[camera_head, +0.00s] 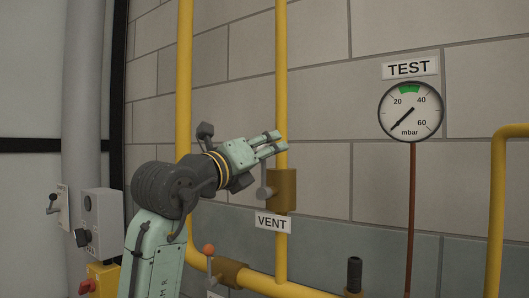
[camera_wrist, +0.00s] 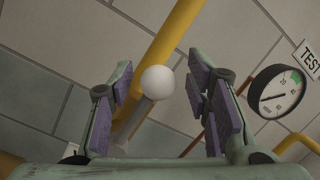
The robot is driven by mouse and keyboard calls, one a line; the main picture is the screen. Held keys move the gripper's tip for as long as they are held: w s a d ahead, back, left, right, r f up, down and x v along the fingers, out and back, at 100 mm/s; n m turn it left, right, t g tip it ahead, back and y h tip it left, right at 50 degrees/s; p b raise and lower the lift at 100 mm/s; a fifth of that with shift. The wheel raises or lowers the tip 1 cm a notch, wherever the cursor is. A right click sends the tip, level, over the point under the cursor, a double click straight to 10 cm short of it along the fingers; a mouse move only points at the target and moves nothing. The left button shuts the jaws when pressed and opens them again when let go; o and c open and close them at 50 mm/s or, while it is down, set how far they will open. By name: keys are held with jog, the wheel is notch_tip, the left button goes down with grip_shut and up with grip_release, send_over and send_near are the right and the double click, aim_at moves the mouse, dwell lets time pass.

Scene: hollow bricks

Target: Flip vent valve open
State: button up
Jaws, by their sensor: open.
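The vent valve (camera_head: 282,190) is a brass-coloured block on the vertical yellow pipe, above a VENT label (camera_head: 272,222). Its grey lever (camera_head: 265,190) rises from the hub towards my gripper; the upper end is hidden in the head view. My gripper (camera_head: 274,144) is open beside the pipe, just above the valve block. In the wrist view a white ball knob (camera_wrist: 158,82) on a grey lever shaft (camera_wrist: 134,122) shows between the two open fingers, with visible gaps on both sides. I cannot tell how deep the knob sits between the fingers.
The TEST gauge (camera_head: 410,112) hangs on the wall at right, needle at the low end. A second valve with an orange-knobbed lever (camera_head: 209,251) sits below on the yellow pipe. A grey switch box (camera_head: 100,216) is at left. Another yellow pipe (camera_head: 498,200) stands far right.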

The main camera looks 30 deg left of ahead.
jog(key=d+v, duration=0.1)
jog(key=v, duration=1.1)
jog(key=shift+a, duration=0.45)
